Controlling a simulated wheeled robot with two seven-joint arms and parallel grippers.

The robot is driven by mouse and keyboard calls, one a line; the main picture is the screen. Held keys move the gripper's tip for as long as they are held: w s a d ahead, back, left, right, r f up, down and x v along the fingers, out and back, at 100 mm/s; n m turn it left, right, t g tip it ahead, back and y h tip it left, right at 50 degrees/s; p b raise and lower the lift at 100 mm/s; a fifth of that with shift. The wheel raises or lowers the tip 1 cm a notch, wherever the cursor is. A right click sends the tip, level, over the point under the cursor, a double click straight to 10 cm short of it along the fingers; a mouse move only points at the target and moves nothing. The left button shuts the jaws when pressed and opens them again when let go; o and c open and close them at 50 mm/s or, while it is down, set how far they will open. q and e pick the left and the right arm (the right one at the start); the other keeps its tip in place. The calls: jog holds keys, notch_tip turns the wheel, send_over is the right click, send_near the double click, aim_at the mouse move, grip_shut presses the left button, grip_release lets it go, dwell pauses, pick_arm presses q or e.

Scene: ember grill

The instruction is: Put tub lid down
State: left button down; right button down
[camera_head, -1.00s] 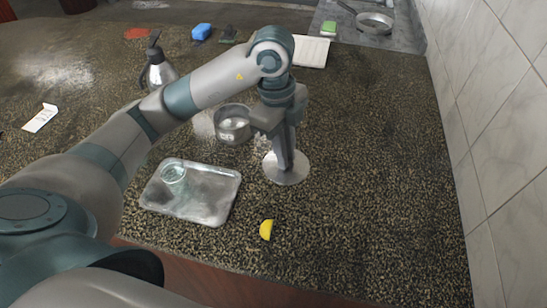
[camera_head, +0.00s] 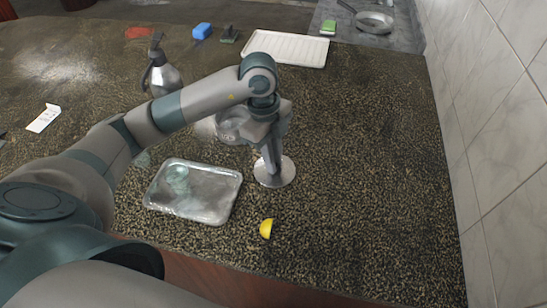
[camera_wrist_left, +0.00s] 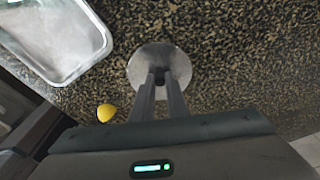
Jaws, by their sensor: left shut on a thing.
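The tub lid (camera_head: 286,176) is a round grey metal disc at the middle of the counter, right of the metal tray. It also shows in the left wrist view (camera_wrist_left: 136,68). My left gripper (camera_head: 272,168) points down over it and is shut on its middle; in the left wrist view the fingertips (camera_wrist_left: 159,78) meet at the lid's centre. The lid looks flat and close to the counter; I cannot tell whether it touches. The metal tub (camera_head: 232,126) stands behind, partly hidden by my left arm. My right gripper is not in view.
A yellow lemon piece (camera_head: 266,228) lies in front. Counter to the right is clear.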

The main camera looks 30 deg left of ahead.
pick_arm(q)
jog(key=shift+f, duration=0.4)
jog(key=shift+f, duration=0.2)
jog(key=c, duration=1.8)
grip_release()
jog(key=shift+o, duration=0.3)
jog(key=shift+r, duration=0.1)
